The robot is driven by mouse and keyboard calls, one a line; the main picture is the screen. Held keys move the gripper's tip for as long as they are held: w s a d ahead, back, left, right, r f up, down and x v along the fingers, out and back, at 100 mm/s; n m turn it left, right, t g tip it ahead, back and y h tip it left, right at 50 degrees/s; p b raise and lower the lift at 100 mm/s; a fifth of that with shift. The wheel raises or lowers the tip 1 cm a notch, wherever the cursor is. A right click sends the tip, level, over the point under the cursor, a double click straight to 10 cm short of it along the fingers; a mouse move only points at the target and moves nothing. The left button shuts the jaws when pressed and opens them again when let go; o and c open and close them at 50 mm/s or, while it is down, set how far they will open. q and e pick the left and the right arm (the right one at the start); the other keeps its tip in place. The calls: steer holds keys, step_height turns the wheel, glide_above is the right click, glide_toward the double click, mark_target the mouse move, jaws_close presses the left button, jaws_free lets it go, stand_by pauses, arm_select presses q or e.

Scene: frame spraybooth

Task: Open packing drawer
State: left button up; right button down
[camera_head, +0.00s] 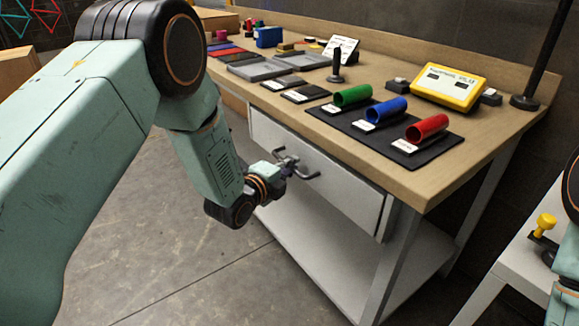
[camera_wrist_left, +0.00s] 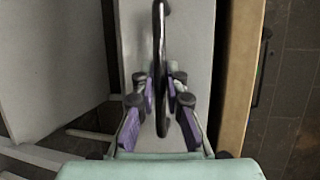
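The packing drawer (camera_head: 335,190) is a light grey front under the workbench top. Its right edge stands slightly proud of the bench frame. A dark bar handle (camera_head: 297,164) is on the drawer front; it runs up the middle of the left wrist view (camera_wrist_left: 160,50). My left gripper (camera_head: 280,168) is at the handle. In the left wrist view, its purple-padded fingers (camera_wrist_left: 160,95) lie close on both sides of the bar and appear shut on it. Contact at the pads is hard to see. My right gripper is not in view.
The wooden workbench top (camera_head: 400,180) holds red (camera_head: 427,127), blue (camera_head: 386,111) and green tubes (camera_head: 352,96) on a dark mat, and a yellow device (camera_head: 448,87). A lower shelf (camera_head: 320,255) lies under the drawer. Floor (camera_head: 200,275) in front is clear.

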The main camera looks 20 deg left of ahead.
arm_select(q)
jaws_close()
stand_by(0.4)
